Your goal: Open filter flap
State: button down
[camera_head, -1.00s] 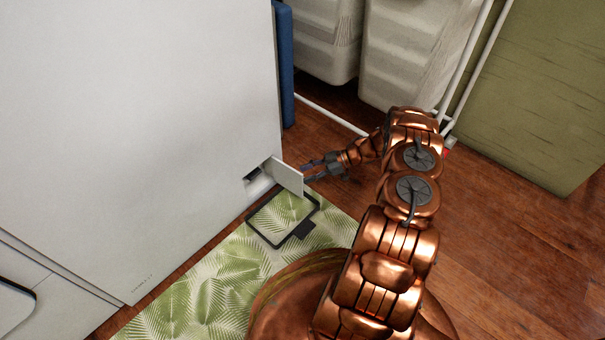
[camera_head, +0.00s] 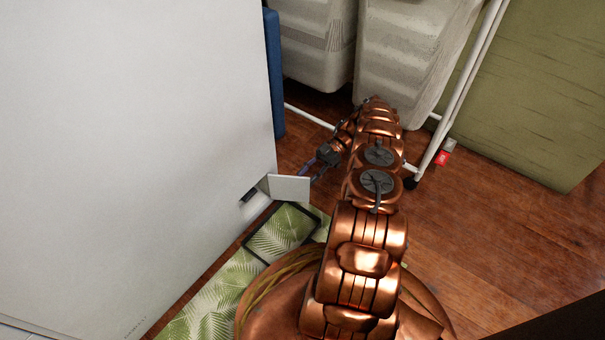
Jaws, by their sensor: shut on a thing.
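The filter flap (camera_head: 289,188) is a small pale panel low on the right edge of the large white appliance (camera_head: 130,130). It stands swung out from its opening (camera_head: 249,195), which shows as a small dark recess behind it. My gripper (camera_head: 311,171) is at the flap's outer right edge, shut on it. The fingers are small and dark here, and their exact contact with the flap is hard to make out.
A dark-rimmed flat tray (camera_head: 257,259) lies on the leaf-patterned mat (camera_head: 205,309) below the flap. Pale bins (camera_head: 410,60), a white rack post (camera_head: 465,85) and a blue panel (camera_head: 273,75) stand behind. Wooden floor (camera_head: 480,245) is open at right.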

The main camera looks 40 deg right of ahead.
jog(key=shift+w+a, duration=0.55)
jog(key=shift+a, duration=0.1)
jog(key=c, duration=1.1)
grip_release()
jog(key=shift+c, duration=0.4)
jog(key=shift+d, duration=0.2)
jog(key=shift+c, duration=0.5)
jog(key=shift+s+r, duration=0.1)
jog(key=shift+r, duration=0.1)
notch_tip(320, 180, up, 10)
jog(key=shift+s+d+f, duration=0.2)
